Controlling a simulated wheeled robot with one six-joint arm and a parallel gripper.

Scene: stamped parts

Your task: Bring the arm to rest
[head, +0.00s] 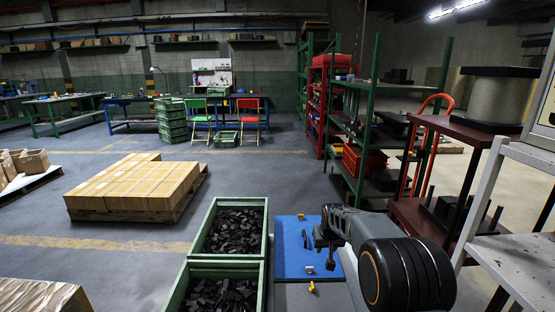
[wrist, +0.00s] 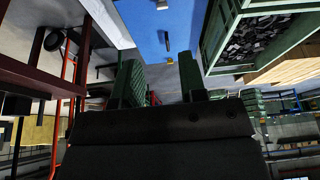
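My gripper (wrist: 160,68) shows in the wrist view with two greenish-dark fingers well apart and nothing between them. In the head view my arm reaches forward from the lower right, and my gripper (head: 325,242) is a dark shape over the right part of a blue mat (head: 288,262). The wrist view also shows the blue mat (wrist: 190,18) beyond the fingers. The fingertips are hard to make out in the head view.
Small yellow pieces (head: 312,287) and a dark piece (head: 304,238) lie on or by the mat. Green crates (head: 265,240) of black parts stand to its left. A red-topped rack (head: 470,130) and grey shelf (head: 520,262) stand close on the right. Boxes on a pallet (head: 135,185) are farther left.

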